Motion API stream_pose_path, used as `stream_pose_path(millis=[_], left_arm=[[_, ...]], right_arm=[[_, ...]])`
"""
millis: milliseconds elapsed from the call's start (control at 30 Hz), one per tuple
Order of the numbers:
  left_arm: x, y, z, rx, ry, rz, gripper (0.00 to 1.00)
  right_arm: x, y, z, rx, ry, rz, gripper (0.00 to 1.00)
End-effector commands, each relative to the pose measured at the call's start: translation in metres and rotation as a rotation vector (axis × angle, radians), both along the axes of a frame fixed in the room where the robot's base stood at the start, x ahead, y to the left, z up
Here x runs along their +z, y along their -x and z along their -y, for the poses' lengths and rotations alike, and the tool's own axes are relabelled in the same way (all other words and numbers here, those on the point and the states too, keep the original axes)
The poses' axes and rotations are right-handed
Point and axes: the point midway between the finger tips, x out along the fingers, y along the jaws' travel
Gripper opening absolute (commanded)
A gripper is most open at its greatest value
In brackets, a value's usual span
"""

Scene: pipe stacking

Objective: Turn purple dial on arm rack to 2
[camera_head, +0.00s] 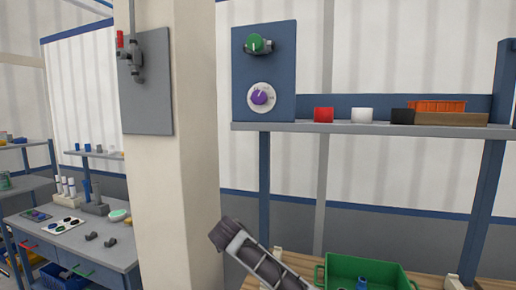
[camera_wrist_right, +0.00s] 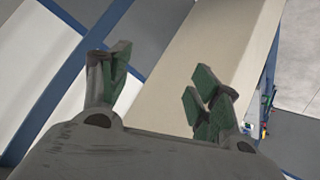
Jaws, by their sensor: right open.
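The purple dial (camera_head: 260,97) sits on a white round face on a blue-grey panel (camera_head: 280,75) fixed at the left end of the rack (camera_head: 300,126). The marks on its face are too small to read, so I cannot tell its setting. A green valve knob (camera_head: 255,43) is above it on the same panel. My right gripper (camera_wrist_right: 160,80) shows in the right wrist view with its two green-padded fingers apart and nothing between them. The dial does not show in that view. A grey part of my arm rises at the bottom of the head view, below the dial and apart from it. My left gripper is not in view.
A beige pillar (camera_head: 180,190) stands left of the rack, with a grey panel and red-handled valve (camera_head: 122,42) on it. The shelf holds a red cup (camera_head: 323,115), a white cup (camera_head: 362,115) and an orange crate (camera_head: 437,106). A green bin (camera_head: 372,265) is below.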

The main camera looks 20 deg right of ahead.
Motion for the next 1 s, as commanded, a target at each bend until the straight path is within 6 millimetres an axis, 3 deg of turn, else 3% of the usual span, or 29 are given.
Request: stream_pose_path(millis=[100, 467, 1000], left_arm=[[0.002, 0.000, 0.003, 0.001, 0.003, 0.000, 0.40], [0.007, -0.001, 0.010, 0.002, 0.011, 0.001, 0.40], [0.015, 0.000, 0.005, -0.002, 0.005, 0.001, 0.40]], right_arm=[[0.043, -0.002, -0.002, -0.016, 0.015, 0.045, 0.63], [0.156, 0.005, -0.005, -0.075, 0.057, 0.167, 0.63], [0.312, 0.044, -0.003, -0.193, 0.108, 0.361, 0.63]])
